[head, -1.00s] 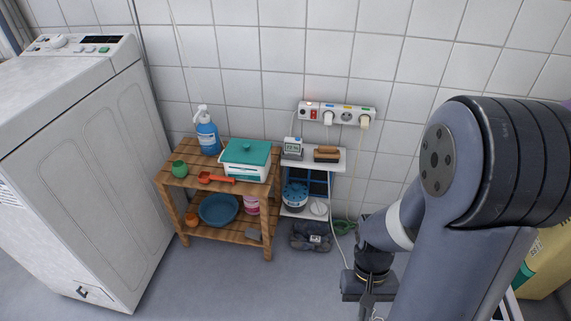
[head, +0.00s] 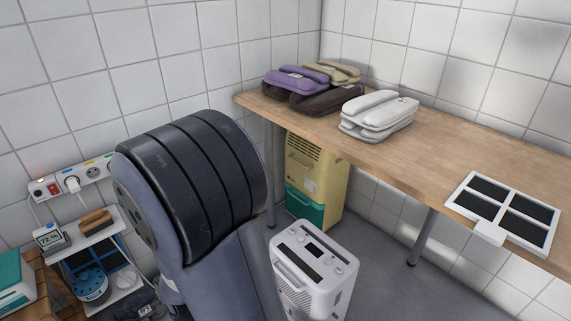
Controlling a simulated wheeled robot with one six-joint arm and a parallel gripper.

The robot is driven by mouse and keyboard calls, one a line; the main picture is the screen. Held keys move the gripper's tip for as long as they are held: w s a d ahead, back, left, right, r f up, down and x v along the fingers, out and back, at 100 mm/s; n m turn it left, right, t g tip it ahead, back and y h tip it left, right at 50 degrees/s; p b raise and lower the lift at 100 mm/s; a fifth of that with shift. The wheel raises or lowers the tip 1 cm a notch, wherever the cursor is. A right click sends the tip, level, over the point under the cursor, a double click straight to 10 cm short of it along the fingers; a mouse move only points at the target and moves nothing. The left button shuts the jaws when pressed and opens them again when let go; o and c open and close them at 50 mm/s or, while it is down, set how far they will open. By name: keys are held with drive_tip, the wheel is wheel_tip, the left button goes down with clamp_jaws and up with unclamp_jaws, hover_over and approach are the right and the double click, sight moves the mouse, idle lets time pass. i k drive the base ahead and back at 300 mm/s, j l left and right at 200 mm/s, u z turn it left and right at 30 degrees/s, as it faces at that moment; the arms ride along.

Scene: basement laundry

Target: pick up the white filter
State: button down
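The white filter (head: 503,210) is a flat white frame with four dark panes. It lies on the wooden worktop (head: 440,155) at the right, close to the front edge. A small white tab sticks out at its front side. My arm rises at the left centre of the view, well apart from the filter. My gripper is out of sight, so what it holds cannot be seen.
A white dehumidifier-like unit (head: 313,268) and a yellow-green box (head: 312,180) stand on the floor. A small shelf (head: 98,230) is at left. Worktop around the filter is clear.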

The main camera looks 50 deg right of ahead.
sight(501, 212)
drive_tip(key=z, duration=3.45)
drive_tip(key=u, duration=1.85)
drive_tip(key=z, duration=1.85)
drive_tip(key=u, duration=0.2)
